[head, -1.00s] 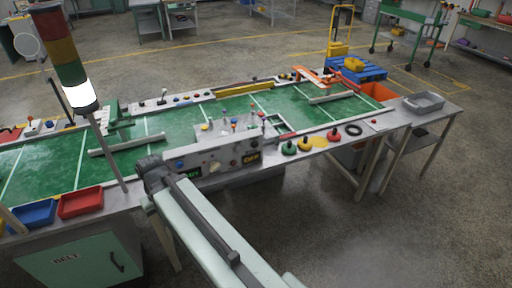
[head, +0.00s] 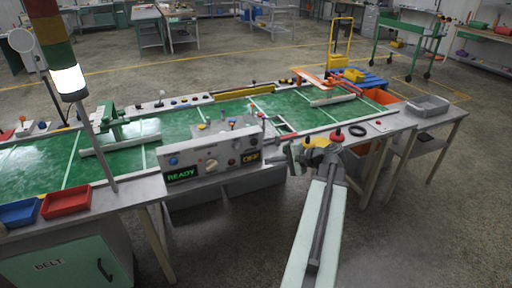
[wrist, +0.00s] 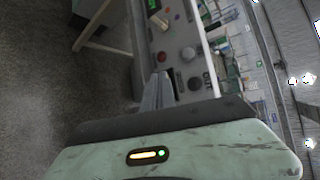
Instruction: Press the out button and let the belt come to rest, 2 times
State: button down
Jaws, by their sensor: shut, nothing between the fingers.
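The control panel (head: 212,160) stands at the front edge of the green belt (head: 140,155). It carries a green READY display (head: 182,175), a yellow OFF display (head: 250,157), a blue knob and dark buttons. It also shows in the wrist view (wrist: 172,40). On the table edge to its right are a yellow-based button (head: 310,141) and a red button (head: 337,135). No label reading "out" is legible. My gripper (head: 287,158) is just right of the panel; its fingers in the wrist view (wrist: 162,78) are shut and empty, pointing toward the panel. Contact cannot be told.
A lamp tower (head: 68,80) has its white lamp lit. Red (head: 66,202) and blue trays lie at the left front. A black ring (head: 357,131) lies on the table edge right of the red button; a grey tray (head: 427,104) stands farther right. Floor in front is clear.

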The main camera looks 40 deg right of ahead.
aim_at(254, 142)
jog(key=shift+w, duration=0.15)
jog(key=w+d, duration=0.3)
jog(key=w, duration=0.5)
dwell(0.3)
jog(key=shift+d, duration=0.1)
dwell(1.7)
jog(key=shift+w+d, duration=0.15)
jog(key=shift+w, duration=0.2)
